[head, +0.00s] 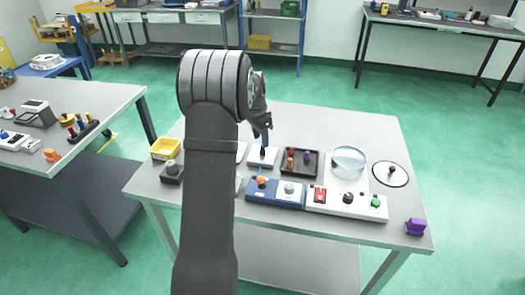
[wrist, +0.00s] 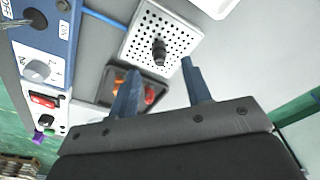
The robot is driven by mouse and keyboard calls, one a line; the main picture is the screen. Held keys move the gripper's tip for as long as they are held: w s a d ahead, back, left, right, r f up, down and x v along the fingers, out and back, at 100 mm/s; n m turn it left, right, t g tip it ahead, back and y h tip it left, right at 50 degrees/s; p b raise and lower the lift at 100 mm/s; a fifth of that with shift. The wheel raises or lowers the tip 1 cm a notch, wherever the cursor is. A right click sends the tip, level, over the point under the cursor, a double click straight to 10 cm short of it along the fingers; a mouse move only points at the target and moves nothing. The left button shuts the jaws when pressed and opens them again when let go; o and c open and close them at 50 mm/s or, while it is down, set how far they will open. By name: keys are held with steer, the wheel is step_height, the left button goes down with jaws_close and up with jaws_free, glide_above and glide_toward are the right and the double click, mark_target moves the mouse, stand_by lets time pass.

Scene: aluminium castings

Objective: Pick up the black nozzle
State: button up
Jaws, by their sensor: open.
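The black nozzle (wrist: 159,52) stands upright on a white perforated plate (wrist: 187,26) in the wrist view. In the head view the nozzle (head: 263,151) is small and partly hidden, on the plate (head: 253,162) just under my gripper. My gripper (wrist: 161,66) is open, with its two blue fingers apart and nothing held. In the wrist view the nozzle appears in line with the gap between the fingertips. In the head view my gripper (head: 264,136) is above the plate; whether the fingertips reach the nozzle's height I cannot tell.
A dark tray (head: 316,165) with red, orange and purple pieces is right of the plate. A blue control box (head: 274,200) and a white control box (head: 330,207) stand in front. A glass dish (head: 348,157) is further right, and a yellow bin (head: 165,148) at left.

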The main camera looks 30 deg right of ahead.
mark_target(263, 150)
steer(key=f, duration=0.5)
steer(key=shift+d, duration=0.4)
jaws_close()
